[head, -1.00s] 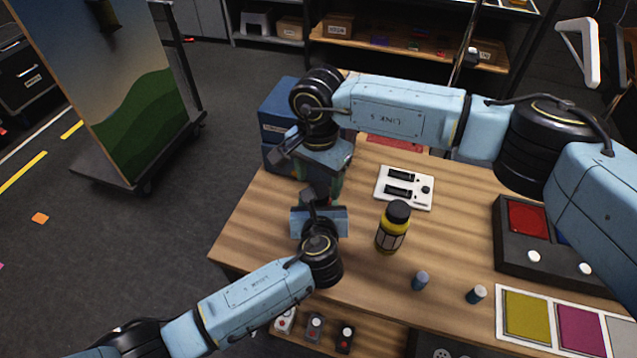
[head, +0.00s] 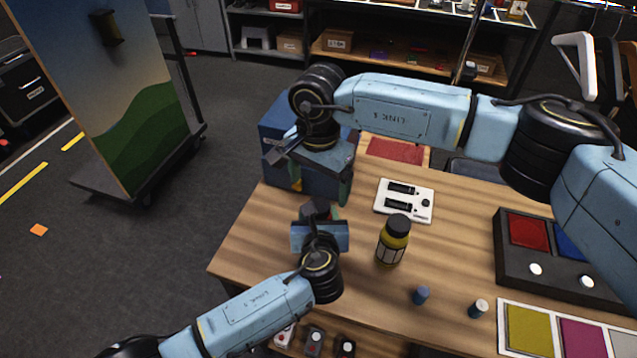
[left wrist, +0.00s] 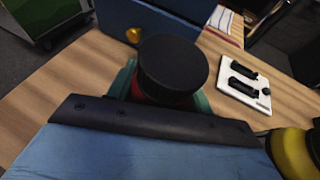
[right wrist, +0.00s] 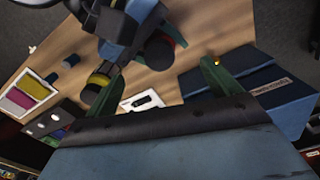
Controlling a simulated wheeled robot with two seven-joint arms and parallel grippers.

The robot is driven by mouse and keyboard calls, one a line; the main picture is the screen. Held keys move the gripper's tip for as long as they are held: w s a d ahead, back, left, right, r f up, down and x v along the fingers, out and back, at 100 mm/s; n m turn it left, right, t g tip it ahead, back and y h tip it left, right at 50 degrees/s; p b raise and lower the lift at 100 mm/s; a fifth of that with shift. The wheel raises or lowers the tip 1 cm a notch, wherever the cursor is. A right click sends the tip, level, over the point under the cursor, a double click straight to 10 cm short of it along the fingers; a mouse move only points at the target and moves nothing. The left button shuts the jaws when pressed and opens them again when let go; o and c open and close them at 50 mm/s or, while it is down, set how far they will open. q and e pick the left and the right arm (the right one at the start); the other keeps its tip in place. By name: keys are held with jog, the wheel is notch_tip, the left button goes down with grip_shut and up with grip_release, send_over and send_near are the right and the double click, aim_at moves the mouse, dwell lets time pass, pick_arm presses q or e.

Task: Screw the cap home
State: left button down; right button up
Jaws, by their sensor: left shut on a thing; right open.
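My left gripper (head: 320,228) is shut on a jar with a wide black cap (left wrist: 172,68). In the left wrist view a red part of the jar (left wrist: 140,96) shows below the cap, between the green fingers. The cap also shows in the head view (head: 317,208); whether it is seated fully I cannot tell. My right gripper (head: 322,185) is open above and just behind the jar, its fingers apart and empty. In the right wrist view the fingers of the right gripper (right wrist: 163,70) are spread, with the jar and left gripper beyond them.
A yellow bottle with a black cap (head: 392,246) stands right of the jar. A white panel (head: 415,213) lies behind it. A blue box (head: 275,150) stands close behind the right gripper. Two small cylinders, one blue (head: 421,295), and a button box (head: 510,262) are farther right.

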notch_tip(320, 180, up, 11)
dwell(0.3)
pick_arm(q)
jog(key=c, duration=0.5)
grip_release()
jog(key=p+v, duration=0.1)
jog(key=v, duration=1.2)
jog(key=shift+s+d+r, duration=0.1)
jog(key=shift+s, duration=0.05)
pick_arm(e)
jog(key=shift+r, duration=0.65)
